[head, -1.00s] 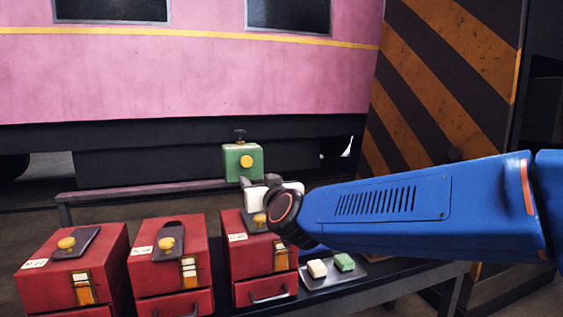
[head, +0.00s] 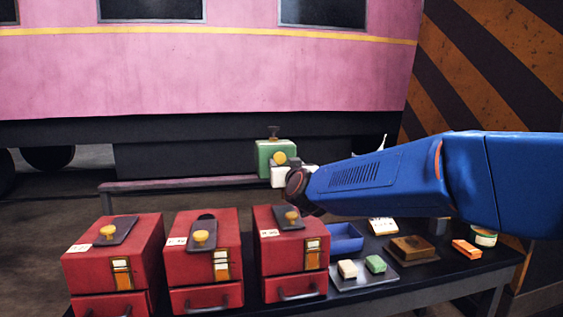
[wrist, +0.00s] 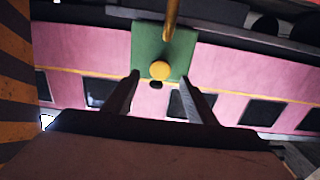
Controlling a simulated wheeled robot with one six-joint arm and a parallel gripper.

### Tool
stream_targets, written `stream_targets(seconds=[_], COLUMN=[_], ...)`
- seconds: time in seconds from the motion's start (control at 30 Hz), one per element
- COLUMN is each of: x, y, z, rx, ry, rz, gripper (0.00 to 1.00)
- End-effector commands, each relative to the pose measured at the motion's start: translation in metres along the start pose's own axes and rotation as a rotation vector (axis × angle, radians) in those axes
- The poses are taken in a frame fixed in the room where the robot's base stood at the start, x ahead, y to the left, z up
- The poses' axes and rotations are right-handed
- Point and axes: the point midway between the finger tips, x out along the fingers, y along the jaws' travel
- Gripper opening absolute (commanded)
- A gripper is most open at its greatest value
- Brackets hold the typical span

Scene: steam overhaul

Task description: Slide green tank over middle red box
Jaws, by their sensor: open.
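The green tank (head: 268,160) has a round yellow knob on its front and a dark fitting on top. It appears above and behind the right-hand red box (head: 291,252); what supports it is unclear. My gripper (head: 282,174) is open just in front of the tank, at its lower right. In the wrist view the tank (wrist: 146,42) shows beyond my open fingers (wrist: 160,79), with its knob (wrist: 160,70) lined up between the tips; contact cannot be told. The middle red box (head: 206,264) stands on the bench, left of my gripper, with a dark top plate and yellow knob.
The left red box (head: 113,266) stands beside the middle one. Right of the boxes are a blue tray (head: 345,238), a tray with white and green blocks (head: 362,282), a brown block (head: 411,247) and an orange block (head: 466,249). A low rail (head: 180,185) runs behind.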

Motion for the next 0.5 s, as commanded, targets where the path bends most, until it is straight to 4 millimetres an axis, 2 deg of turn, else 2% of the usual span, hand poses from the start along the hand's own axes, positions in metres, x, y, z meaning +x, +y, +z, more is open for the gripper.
stream_targets(seconds=[0.1, 0.23, 0.5], x=[0.019, 0.036, 0.052], y=[0.0, -0.001, 0.0], z=[0.001, 0.0, 0.0], rx=[0.0, -0.001, 0.0], ry=[-0.001, -0.001, 0.0], rz=[0.0, -0.001, 0.0], gripper=[0.51, 0.51, 0.51])
